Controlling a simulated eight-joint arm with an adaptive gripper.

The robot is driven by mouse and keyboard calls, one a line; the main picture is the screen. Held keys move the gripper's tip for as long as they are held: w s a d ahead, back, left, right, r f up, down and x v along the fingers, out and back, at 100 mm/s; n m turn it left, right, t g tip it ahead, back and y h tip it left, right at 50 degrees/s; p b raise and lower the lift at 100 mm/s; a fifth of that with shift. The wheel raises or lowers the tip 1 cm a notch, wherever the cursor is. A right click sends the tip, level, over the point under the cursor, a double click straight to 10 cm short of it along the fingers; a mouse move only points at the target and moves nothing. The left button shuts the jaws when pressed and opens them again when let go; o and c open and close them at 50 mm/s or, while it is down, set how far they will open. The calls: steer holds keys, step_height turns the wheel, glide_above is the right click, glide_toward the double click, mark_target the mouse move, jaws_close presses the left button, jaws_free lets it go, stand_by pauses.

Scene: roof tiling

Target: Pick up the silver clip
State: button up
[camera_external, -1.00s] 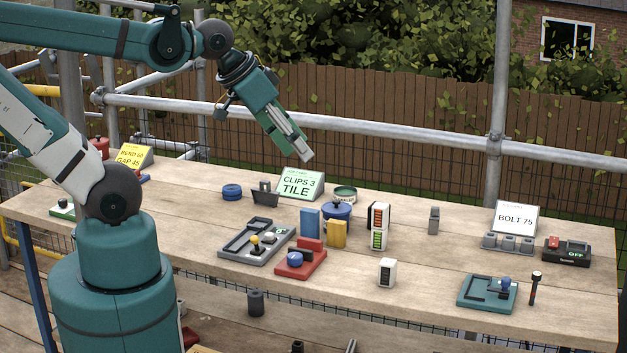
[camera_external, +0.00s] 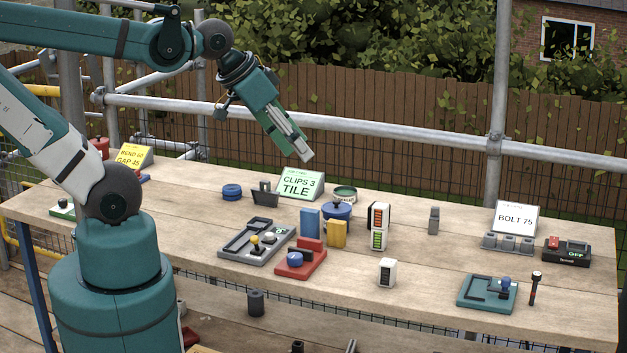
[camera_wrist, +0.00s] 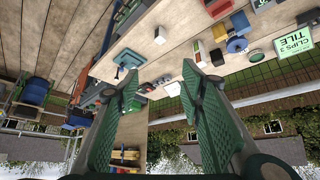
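I cannot pick out a silver clip for certain in either view. A small grey piece (camera_external: 434,220) stands alone on the bench right of centre, and a dark grey holder (camera_external: 265,194) sits by the green "CLIPS 3 TILE" sign (camera_external: 300,186). The sign also shows at the right of the wrist view (camera_wrist: 293,42). My gripper (camera_external: 305,156) hangs in the air above the back of the bench, near and above that sign. In the wrist view its two green fingers (camera_wrist: 160,82) are spread wide with nothing held between them.
The wooden bench (camera_external: 400,300) carries a grey tray (camera_external: 238,243), a red block fixture (camera_external: 300,264), a blue pot (camera_external: 337,211), white-and-black packs (camera_external: 378,217) and a teal tray (camera_external: 480,293). Scaffold rails (camera_external: 400,137) run behind.

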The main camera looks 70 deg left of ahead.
steer(key=shift+o, duration=1.3)
steer(key=shift+w, duration=0.1)
steer(key=m+g+h+b, duration=0.2)
steer(key=m+g+h, duration=0.15)
steer(key=m, duration=0.35)
glide_above(430, 218)
steer(key=s+a, duration=0.1)
steer(key=a, duration=0.2)
step_height(430, 218, down, 29)
steer(key=shift+s+a+r+y, duration=0.1)
steer(key=shift+a+r+y, duration=0.1)
steer(key=shift+y, duration=0.25)
steer(key=shift+f, duration=0.1)
